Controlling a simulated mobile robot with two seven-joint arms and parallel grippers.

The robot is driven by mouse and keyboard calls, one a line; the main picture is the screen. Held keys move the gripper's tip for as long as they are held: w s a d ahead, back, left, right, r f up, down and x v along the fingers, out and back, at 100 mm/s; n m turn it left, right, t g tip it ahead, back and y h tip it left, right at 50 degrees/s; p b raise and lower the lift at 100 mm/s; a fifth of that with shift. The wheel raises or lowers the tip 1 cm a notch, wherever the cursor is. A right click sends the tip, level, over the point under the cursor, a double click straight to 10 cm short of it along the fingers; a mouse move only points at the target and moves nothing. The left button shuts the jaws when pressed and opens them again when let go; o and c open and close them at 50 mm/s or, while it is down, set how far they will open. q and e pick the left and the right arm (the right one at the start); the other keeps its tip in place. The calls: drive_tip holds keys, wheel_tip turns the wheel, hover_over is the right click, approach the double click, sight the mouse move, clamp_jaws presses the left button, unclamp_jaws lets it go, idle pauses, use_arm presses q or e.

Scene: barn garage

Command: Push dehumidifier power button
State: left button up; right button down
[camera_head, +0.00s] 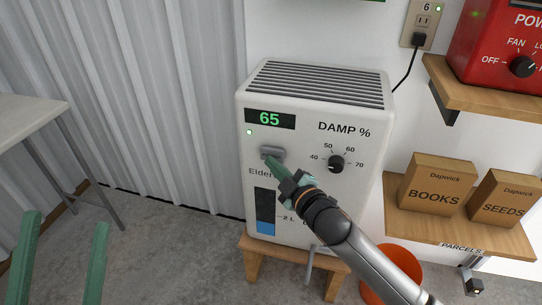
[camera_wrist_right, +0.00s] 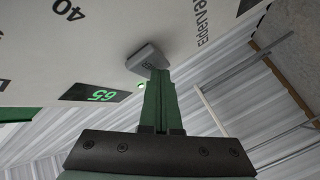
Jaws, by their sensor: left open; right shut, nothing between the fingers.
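The dehumidifier (camera_head: 350,205) is a white box with a dark top grille, a "65" display (camera_head: 269,118) and a lit green light. Its grey power button (camera_head: 274,152) is below the display; it also shows in the wrist view (camera_wrist_right: 145,57). My right gripper (camera_head: 268,162) is shut and empty, with its green fingertips at the button's lower edge. In the wrist view the fingertips (camera_wrist_right: 157,72) overlap the button; I cannot tell whether they press it. My left gripper (camera_head: 70,217) is open and empty at the lower left, away from the dehumidifier.
A "DAMP %" dial (camera_head: 336,164) is right of the button. The dehumidifier stands on a wooden stool (camera_head: 256,262). Shelves with boxes (camera_head: 437,187) and a red heater (camera_head: 490,60) are at right, an orange bucket (camera_head: 405,262) below. A table (camera_head: 30,112) is at left.

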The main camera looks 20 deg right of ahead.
use_arm(q)
drive_tip(key=shift+r+p, duration=0.7)
drive_tip(key=shift+r, duration=0.1)
use_arm(e)
drive_tip(key=s+a, duration=0.1)
drive_tip(key=s, duration=0.1)
drive_tip(key=s+a, duration=0.2)
drive_tip(key=shift+s+a, duration=0.1)
drive_tip(key=shift+s, duration=0.25)
drive_tip(key=shift+s, duration=0.1)
